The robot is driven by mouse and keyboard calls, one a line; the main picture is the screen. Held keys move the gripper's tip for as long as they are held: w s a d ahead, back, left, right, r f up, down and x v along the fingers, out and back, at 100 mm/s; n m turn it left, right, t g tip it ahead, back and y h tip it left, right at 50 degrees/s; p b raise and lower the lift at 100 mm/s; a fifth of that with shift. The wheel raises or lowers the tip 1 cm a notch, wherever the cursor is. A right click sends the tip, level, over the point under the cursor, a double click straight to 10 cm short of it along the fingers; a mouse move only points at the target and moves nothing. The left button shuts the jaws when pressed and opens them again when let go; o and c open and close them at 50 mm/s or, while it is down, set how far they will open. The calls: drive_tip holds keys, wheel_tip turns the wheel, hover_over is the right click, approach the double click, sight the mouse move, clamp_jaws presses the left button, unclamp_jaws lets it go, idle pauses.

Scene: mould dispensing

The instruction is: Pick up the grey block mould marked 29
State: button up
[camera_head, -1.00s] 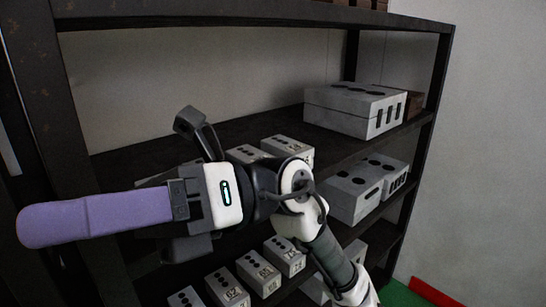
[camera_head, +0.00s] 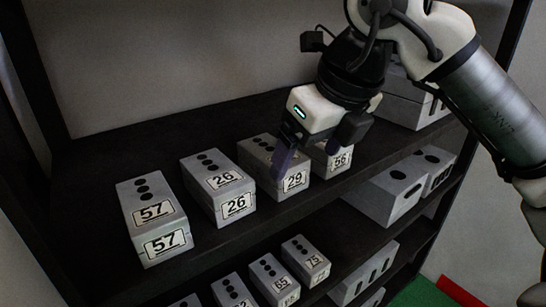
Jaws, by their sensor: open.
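The grey block mould marked 29 (camera_head: 257,152) stands on the dark upper shelf, third in a row. Its label 29 is on the front face, with dark round holes in its top. My gripper (camera_head: 306,160) is above and in front of it, pointing down. One purple finger (camera_head: 283,160) hangs over the mould's right part and hides some of its top. The other finger shows only as a dark, shaded shape further right, near the mould marked 56 (camera_head: 338,160). The gripper is open, with nothing visible held. Whether the purple finger touches the mould I cannot tell.
Moulds marked 57 (camera_head: 146,206) and 26 (camera_head: 216,182) stand to the left, with narrow gaps between. Larger grey blocks (camera_head: 391,188) lie at the right on a lower level. More moulds (camera_head: 304,259) stand on the shelf below. The back of the upper shelf is bare.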

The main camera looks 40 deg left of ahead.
sight(272, 150)
drive_tip(key=a, duration=0.2)
drive_tip(key=w+a+p, duration=0.1)
drive_tip(key=a, duration=0.1)
drive_tip(key=w+a, duration=0.1)
drive_tip(key=a, duration=0.1)
drive_tip(key=shift+a, duration=0.3)
drive_tip(key=p+x, duration=0.1)
drive_tip(key=x, duration=0.3)
drive_tip(key=shift+w+a+f, duration=0.15)
drive_tip(key=shift+a+f, duration=0.05)
drive_tip(key=shift+f, duration=0.3)
drive_tip(key=shift+f, duration=0.25)
drive_tip(key=c, duration=1.6)
